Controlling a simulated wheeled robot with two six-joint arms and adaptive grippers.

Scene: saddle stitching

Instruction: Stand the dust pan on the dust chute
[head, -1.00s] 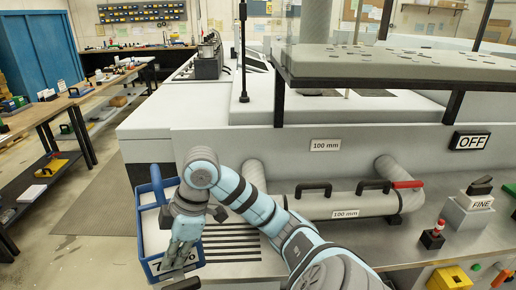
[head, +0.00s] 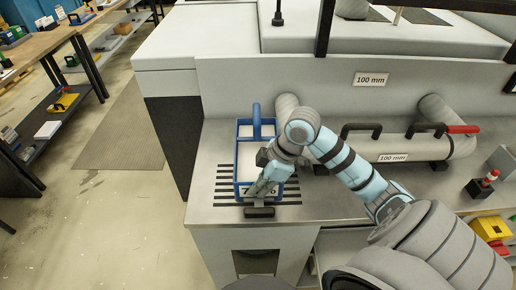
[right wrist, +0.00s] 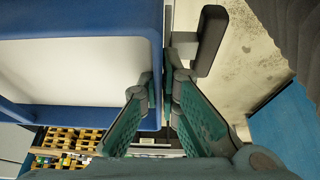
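The dust pan (head: 243,172) is a blue-framed box with a white inside, a blue loop on top and a partly covered label on its front. In the head view it is over the slatted dust chute (head: 223,185), whose dark slots show on both sides of it. I cannot tell if it touches the slots. My right gripper (head: 257,188) is at its front, by a dark handle. In the right wrist view the fingers (right wrist: 165,78) close together at the pan's blue edge (right wrist: 156,40), beside the dark handle (right wrist: 210,42). My left gripper is not in view.
Right of the pan, a grey pipe (head: 400,150) labelled 100 mm with dark handles lies along the metal counter. A red-topped block (head: 483,185) stands at the counter's right. The counter's left and front edges are close to the chute.

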